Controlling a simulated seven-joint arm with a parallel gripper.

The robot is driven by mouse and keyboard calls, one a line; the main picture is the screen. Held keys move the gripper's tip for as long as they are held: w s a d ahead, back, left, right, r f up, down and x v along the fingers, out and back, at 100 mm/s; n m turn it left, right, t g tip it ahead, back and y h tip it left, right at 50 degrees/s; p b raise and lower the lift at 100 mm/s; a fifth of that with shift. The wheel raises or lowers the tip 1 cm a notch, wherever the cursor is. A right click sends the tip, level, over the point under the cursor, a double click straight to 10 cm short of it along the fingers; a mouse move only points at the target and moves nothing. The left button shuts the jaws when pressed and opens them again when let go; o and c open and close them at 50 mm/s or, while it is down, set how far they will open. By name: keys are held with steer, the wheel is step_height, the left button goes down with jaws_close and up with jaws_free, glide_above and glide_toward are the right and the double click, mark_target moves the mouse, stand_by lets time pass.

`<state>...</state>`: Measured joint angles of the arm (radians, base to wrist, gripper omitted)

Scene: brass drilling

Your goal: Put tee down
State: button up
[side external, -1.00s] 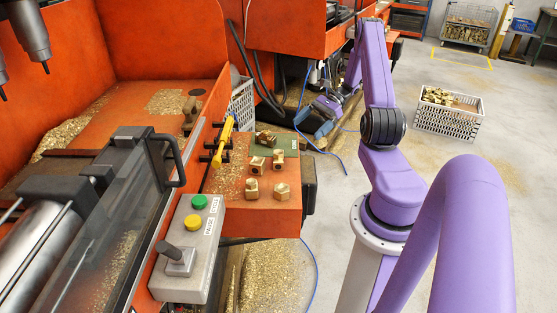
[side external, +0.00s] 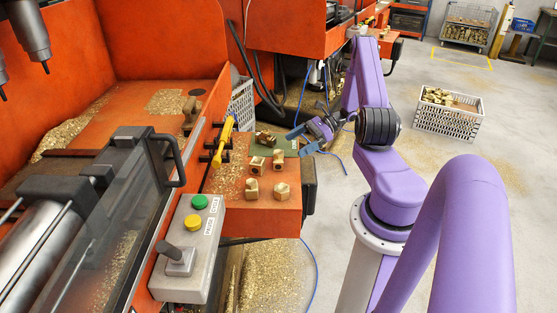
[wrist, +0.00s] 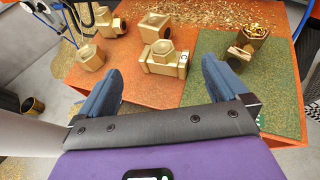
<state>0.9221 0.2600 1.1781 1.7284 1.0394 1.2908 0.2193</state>
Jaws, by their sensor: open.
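My gripper (side external: 300,142) is open and empty at the right edge of the small orange table (side external: 230,222), beside the green mat (side external: 291,143). In the wrist view its two blue fingers (wrist: 163,85) are wide apart. A brass tee (wrist: 165,60) lies on the orange surface beyond the fingertips, between their lines, close to the mat's edge. Another brass piece (wrist: 240,50) with shavings at its top stands on the green mat (wrist: 265,90), right of the fingers. No brass piece touches the fingers. I cannot tell which tee the task means.
More brass pieces (side external: 252,188) stand on the table's near part. A yellow-handled tool (side external: 225,138) lies at its left edge. A control box with buttons (side external: 193,232) is in front. A white crate (side external: 447,118) of brass parts stands on the floor.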

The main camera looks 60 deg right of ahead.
mark_target(281, 152)
steer(key=shift+x, duration=3.25)
steer(key=shift+w+d, duration=0.1)
steer(key=shift+w, duration=0.1)
steer(key=shift+c, duration=0.3)
steer(key=shift+r, duration=0.1)
steer(key=c, duration=1.3)
steer(key=shift+c, duration=0.2)
steer(key=shift+r, duration=0.1)
